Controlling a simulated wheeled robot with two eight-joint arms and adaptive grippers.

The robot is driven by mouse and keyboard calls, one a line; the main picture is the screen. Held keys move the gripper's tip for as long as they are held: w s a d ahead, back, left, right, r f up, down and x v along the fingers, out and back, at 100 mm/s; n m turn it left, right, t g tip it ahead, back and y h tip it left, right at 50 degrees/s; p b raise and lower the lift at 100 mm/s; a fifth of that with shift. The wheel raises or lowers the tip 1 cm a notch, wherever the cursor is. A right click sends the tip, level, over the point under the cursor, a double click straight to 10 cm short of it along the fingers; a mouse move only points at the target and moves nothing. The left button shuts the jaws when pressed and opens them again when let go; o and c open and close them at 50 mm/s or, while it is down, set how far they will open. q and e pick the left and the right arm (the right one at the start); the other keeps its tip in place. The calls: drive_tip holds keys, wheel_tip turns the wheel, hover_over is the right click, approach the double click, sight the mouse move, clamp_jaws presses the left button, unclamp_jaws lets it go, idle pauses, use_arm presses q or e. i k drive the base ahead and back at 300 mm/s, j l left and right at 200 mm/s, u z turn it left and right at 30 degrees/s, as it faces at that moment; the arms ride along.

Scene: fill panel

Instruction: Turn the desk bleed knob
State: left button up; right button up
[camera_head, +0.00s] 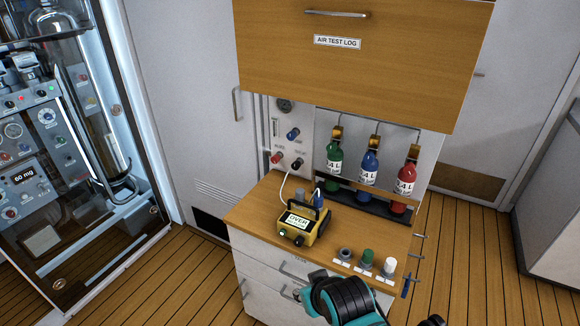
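Several small knobs are in the camera_head view, and their labels are too small to read, so I cannot tell which is the desk bleed knob. On the white fill panel (284,124) there is a blue knob (292,134), a red knob (276,157) and a dark knob (297,164). A grey knob (345,254), a green knob (367,257) and a white knob (389,266) stand at the front right of the wooden desk top (262,208). My teal and black arm is at the bottom, below the desk edge; its fingertips are not clear. My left gripper is not visible.
A yellow tester (298,228) reading OVER sits on the desk with a white hose leading to the panel. Green (334,165), blue (368,172) and red (404,186) bottles stand in a rack behind. A wooden flap (360,60) overhangs above. A glass cabinet is left.

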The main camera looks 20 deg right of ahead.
sight(274, 160)
drive_tip(key=i+j+z, duration=0.1)
drive_tip(key=z, duration=0.35)
drive_tip(key=i+j+z, duration=0.1)
drive_tip(key=z, duration=0.3)
drive_tip(key=j+z, duration=0.2)
drive_tip(key=z, duration=0.25)
drive_tip(key=i+j+z, duration=0.1)
drive_tip(key=z, duration=0.35)
drive_tip(key=j+z, duration=0.15)
drive_tip(key=j, duration=0.35)
drive_tip(key=j+z, duration=0.15)
drive_tip(key=j, duration=0.35)
drive_tip(key=j+z, duration=0.15)
drive_tip(key=j, duration=0.3)
drive_tip(key=k+j+z, duration=0.15)
drive_tip(key=j, duration=0.35)
drive_tip(key=j+z, duration=0.15)
drive_tip(key=j, duration=0.3)
drive_tip(key=k+j+z, duration=0.15)
drive_tip(key=j, duration=0.3)
drive_tip(key=k+j+z, duration=0.15)
drive_tip(key=j, duration=0.3)
drive_tip(key=k+j, duration=0.1)
drive_tip(key=j, duration=0.25)
drive_tip(key=k+j, duration=0.1)
drive_tip(key=j, duration=0.25)
drive_tip(key=k+j, duration=0.15)
drive_tip(key=j, duration=0.2)
